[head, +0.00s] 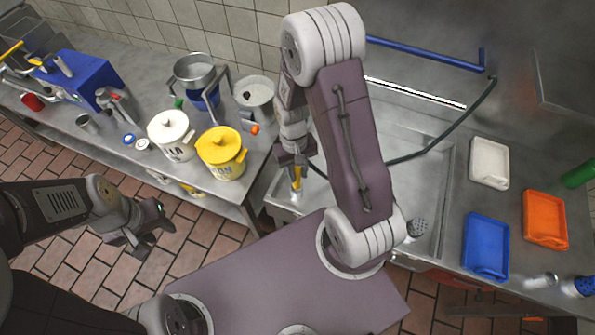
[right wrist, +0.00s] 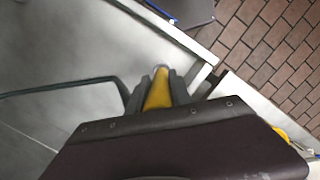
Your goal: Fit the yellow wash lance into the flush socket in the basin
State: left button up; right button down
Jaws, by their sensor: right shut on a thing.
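My right gripper (head: 296,162) is shut on the yellow wash lance (head: 297,178), at the left edge of the sink basin (head: 432,185) in the head view. In the right wrist view the lance (right wrist: 158,92) sits between the two dark fingers of that gripper (right wrist: 160,84), its pale end showing past them. A dark hose (right wrist: 60,90) runs off to the left there. My right arm covers much of the basin, and I cannot make out the flush socket. My left gripper (head: 152,228) is open and empty over the tiled floor.
A white pot (head: 171,138) and a yellow pot (head: 221,155) stand on the left counter near a blue box (head: 78,80). White (head: 489,163), orange (head: 545,220) and blue (head: 485,247) trays lie right of the basin. A blue pipe (head: 420,52) runs along the back.

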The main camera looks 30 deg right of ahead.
aim_at(297, 181)
jog(key=shift+p, duration=0.35)
dwell(0.6)
jog(key=shift+f+b, duration=2.15)
jog(key=shift+f, duration=0.65)
jog(key=c, duration=1.1)
grip_release()
jog(key=r, duration=0.3)
jog(key=w+r, duration=0.1)
jog(key=r, duration=0.5)
jog(key=shift+w+d, duration=0.1)
jog(key=shift+w, duration=0.1)
